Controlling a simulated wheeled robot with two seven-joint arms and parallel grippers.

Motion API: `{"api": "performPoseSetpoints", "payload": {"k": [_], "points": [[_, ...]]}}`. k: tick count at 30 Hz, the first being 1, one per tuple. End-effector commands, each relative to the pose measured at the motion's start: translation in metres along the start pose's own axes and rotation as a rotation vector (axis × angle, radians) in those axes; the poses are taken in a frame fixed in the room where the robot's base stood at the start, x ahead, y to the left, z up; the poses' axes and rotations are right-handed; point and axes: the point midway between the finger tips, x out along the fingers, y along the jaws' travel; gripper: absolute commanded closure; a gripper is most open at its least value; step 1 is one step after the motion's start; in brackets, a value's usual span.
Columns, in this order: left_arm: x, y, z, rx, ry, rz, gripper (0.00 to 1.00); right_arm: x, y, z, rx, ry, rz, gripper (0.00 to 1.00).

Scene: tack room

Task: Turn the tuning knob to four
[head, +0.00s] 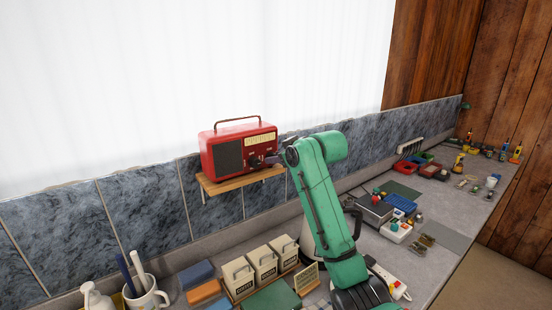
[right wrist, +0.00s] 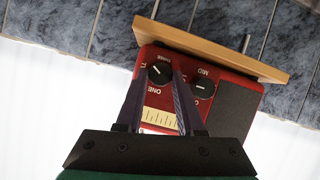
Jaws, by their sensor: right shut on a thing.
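A red radio (head: 237,148) with a dark speaker grille, a cream dial and a top handle stands on a small wooden shelf. My right gripper (head: 276,158) reaches its front from the right. The right wrist view shows the radio (right wrist: 234,108) upside down. There the two dark fingers of my right gripper (right wrist: 161,76) are closed around a round black knob (right wrist: 160,72) with a white pointer mark. A second black knob (right wrist: 204,87) sits beside it, outside the fingers. My left gripper is not in view.
The wooden shelf (head: 211,187) is fixed to the grey tiled wall. Space in front of the radio is clear apart from my arm.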

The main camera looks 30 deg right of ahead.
Motion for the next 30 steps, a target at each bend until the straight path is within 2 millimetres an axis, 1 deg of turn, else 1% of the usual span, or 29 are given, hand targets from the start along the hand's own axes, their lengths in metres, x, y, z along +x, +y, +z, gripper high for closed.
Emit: {"api": "performPoseSetpoints", "payload": {"k": [30], "points": [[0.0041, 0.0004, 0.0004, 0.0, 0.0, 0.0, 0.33, 0.0036, 0.0074, 0.0082, 0.87, 0.045, -0.416, 1.0]]}}
